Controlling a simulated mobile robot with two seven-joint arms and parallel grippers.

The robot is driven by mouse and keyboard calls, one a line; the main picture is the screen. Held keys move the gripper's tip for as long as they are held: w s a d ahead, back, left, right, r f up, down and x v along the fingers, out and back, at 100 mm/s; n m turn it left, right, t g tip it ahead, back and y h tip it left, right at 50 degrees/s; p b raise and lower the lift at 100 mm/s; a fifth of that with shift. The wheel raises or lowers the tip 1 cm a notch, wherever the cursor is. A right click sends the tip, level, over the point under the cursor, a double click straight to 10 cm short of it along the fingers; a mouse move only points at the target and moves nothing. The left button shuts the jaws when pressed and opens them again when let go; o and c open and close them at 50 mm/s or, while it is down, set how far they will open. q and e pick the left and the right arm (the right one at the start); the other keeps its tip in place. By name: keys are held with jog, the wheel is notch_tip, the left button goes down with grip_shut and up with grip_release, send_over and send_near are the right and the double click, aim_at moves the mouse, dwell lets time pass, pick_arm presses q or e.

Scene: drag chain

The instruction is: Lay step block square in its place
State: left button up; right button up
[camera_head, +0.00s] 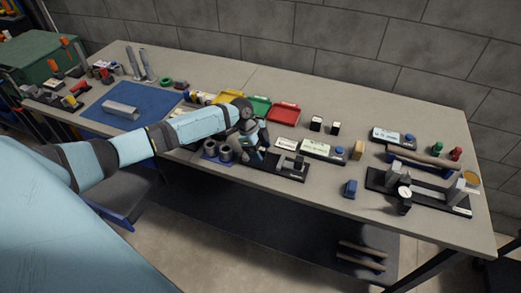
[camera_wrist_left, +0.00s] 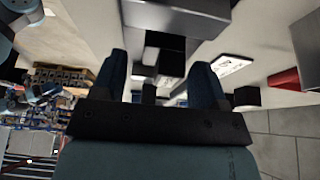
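My left gripper (camera_head: 258,152) is low over the left end of a dark fixture base (camera_head: 297,174) near the table's front edge. In the left wrist view its two blue fingertips (camera_wrist_left: 160,80) stand apart. A dark and grey metal piece (camera_wrist_left: 172,62) shows between or just beyond them; I see no clear contact. A grey stepped metal piece (camera_head: 290,162) sits on the fixture base, right of the gripper. I cannot tell for sure which piece is the step block. The gripper hides part of the base. My right gripper is not in view.
Grey cylinders on a blue holder (camera_head: 210,158) stand left of the gripper. Yellow, green and red trays (camera_head: 285,113) lie behind it. A labelled box (camera_head: 322,151) is close on its right.

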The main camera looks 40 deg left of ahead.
pick_arm(q)
jog(key=b+v, duration=0.1)
jog(key=v, duration=1.3)
jog(key=shift+b, duration=0.35)
jog(key=shift+f, duration=0.1)
